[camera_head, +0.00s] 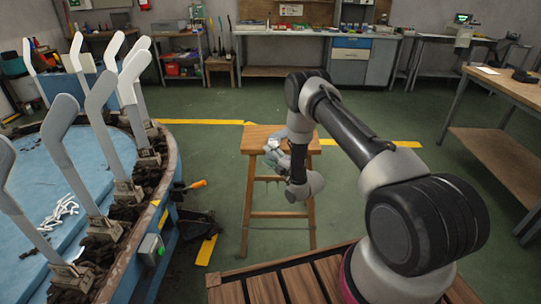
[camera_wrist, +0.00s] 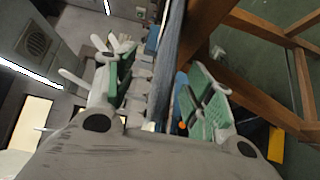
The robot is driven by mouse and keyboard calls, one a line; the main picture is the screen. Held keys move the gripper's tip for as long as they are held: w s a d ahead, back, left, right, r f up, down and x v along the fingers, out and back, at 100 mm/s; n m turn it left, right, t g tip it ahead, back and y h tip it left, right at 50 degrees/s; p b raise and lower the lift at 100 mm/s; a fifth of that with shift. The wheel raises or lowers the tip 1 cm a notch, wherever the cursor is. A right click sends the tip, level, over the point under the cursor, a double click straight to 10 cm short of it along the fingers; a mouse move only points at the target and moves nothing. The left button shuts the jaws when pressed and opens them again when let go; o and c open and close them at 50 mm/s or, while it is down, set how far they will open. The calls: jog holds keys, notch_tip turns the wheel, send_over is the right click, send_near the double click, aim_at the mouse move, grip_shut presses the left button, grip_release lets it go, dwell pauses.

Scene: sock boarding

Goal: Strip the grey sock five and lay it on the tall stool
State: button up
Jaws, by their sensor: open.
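The tall wooden stool (camera_head: 262,133) stands on the floor in the middle of the head view. My gripper (camera_head: 272,152) is at its seat, near the front edge. In the wrist view its two green-padded fingers (camera_wrist: 160,88) are spread apart. A long grey-blue strip, apparently the grey sock (camera_wrist: 170,50), runs between the fingers along the stool's seat. The stool's brown wood (camera_wrist: 203,30) shows right beside it. I cannot tell whether a finger touches the strip. The sock cannot be made out in the head view.
At the left, a round blue table (camera_head: 30,190) carries several upright pale boards (camera_head: 60,130) on clamps. A slatted wooden surface (camera_head: 270,285) lies in front. A workbench (camera_head: 510,90) stands right. Floor around the stool is mostly clear.

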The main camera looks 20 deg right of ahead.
jog(key=shift+f, duration=0.15)
jog(key=shift+s+d, duration=0.1)
jog(key=shift+s, duration=0.15)
jog(key=v, duration=0.7)
jog(key=shift+s, duration=0.2)
jog(key=shift+d, duration=0.1)
dwell(0.8)
